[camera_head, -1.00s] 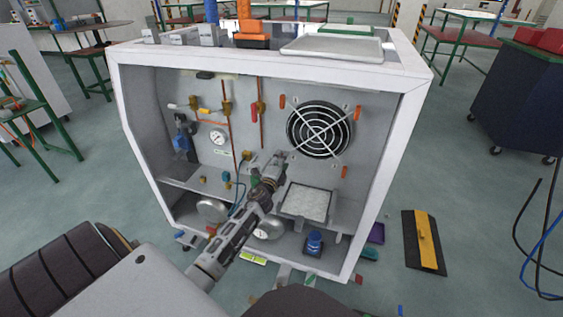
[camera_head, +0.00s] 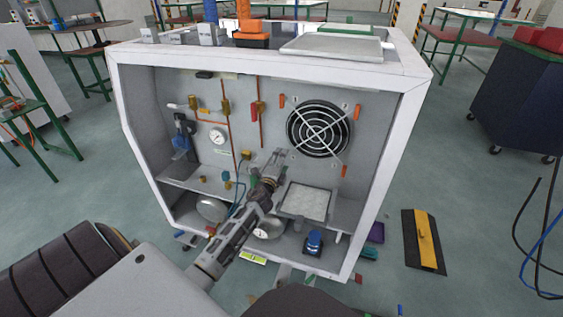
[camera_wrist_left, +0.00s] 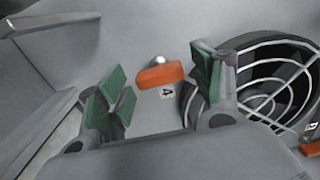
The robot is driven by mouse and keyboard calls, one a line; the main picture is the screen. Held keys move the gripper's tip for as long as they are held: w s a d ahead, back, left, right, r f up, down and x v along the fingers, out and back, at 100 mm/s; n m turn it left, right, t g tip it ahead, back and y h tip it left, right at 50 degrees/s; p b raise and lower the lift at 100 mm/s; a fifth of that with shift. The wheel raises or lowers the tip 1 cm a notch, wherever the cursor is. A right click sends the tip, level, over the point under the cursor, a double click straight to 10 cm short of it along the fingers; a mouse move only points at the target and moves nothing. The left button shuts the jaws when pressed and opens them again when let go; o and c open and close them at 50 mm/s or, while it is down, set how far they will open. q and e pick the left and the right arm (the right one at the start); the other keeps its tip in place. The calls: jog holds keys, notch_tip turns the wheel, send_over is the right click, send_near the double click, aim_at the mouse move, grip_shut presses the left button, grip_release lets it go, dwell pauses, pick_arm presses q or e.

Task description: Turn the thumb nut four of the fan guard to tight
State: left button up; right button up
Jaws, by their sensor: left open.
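The round fan guard (camera_head: 319,129) with its black rings is on the upper right of the cabinet's back panel. Orange thumb nuts show around it in the head view. My left gripper (camera_head: 277,158) is open at the guard's lower left. In the wrist view its green-padded fingers (camera_wrist_left: 160,88) stand either side of the nut, which looks nearer the right finger. No contact is clear. My right gripper is not in view.
The white cabinet frame (camera_head: 120,110) surrounds the panel. Another orange nut (camera_wrist_left: 311,148) is at the wrist view's right edge. A gauge (camera_head: 217,136), brass valves and pipes (camera_head: 225,106) lie left of the gripper. A tray-like box (camera_head: 305,202) sits below the fan.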

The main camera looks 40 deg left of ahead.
pick_arm(q)
jog(key=shift+s, duration=0.15)
jog(key=v, duration=1.1)
jog(key=shift+s, duration=0.3)
jog(key=shift+d, duration=0.1)
dwell(0.8)
